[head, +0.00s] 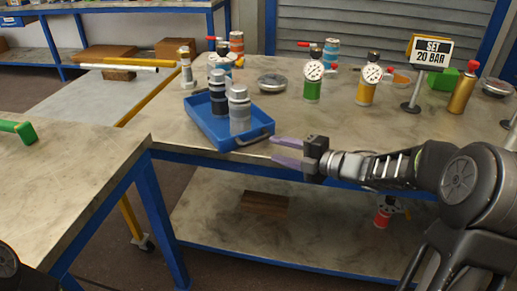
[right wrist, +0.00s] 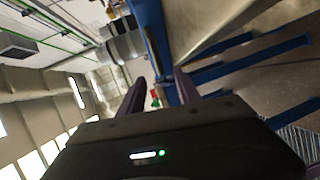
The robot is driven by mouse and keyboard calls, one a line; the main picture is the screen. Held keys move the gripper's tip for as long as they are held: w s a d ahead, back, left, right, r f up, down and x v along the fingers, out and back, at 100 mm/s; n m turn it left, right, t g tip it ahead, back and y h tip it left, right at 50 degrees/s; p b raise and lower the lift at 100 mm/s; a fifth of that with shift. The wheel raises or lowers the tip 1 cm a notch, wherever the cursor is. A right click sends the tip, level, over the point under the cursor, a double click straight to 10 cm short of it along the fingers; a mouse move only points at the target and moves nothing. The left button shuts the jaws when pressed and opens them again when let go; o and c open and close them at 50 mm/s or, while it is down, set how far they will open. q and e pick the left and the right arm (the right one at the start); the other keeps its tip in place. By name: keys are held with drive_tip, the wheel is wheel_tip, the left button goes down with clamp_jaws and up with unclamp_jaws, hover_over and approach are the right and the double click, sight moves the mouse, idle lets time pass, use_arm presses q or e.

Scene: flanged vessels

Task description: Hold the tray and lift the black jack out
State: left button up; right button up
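A blue tray (head: 200,121) with a dark handle on its right end stands near the front edge of the middle bench. In it stand a black jack (head: 218,103) and, in front and to the right, a grey jack (head: 239,117). Both look upright. My right gripper (head: 273,149) is just right of the tray's handle end, near the bench edge. Its two purple fingers are apart with nothing held between them, and they also show apart in the right wrist view (right wrist: 160,77). My left gripper is not in view.
A green gauged vessel (head: 313,87) and a yellow one (head: 366,92) stand behind, with a "SET 20 BAR" sign (head: 433,53) and a gold bottle (head: 463,92) to the right. Another bench (head: 65,165) lies left across a gap. The bench front right of the tray is fairly clear.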

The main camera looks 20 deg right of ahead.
sight(254, 143)
drive_tip(key=shift+w, duration=0.1)
idle(0.3)
drive_tip(key=shift+b+x, duration=0.3)
drive_tip(key=shift+x, duration=3.7)
drive_tip(key=shift+r, duration=0.1)
clamp_jaws()
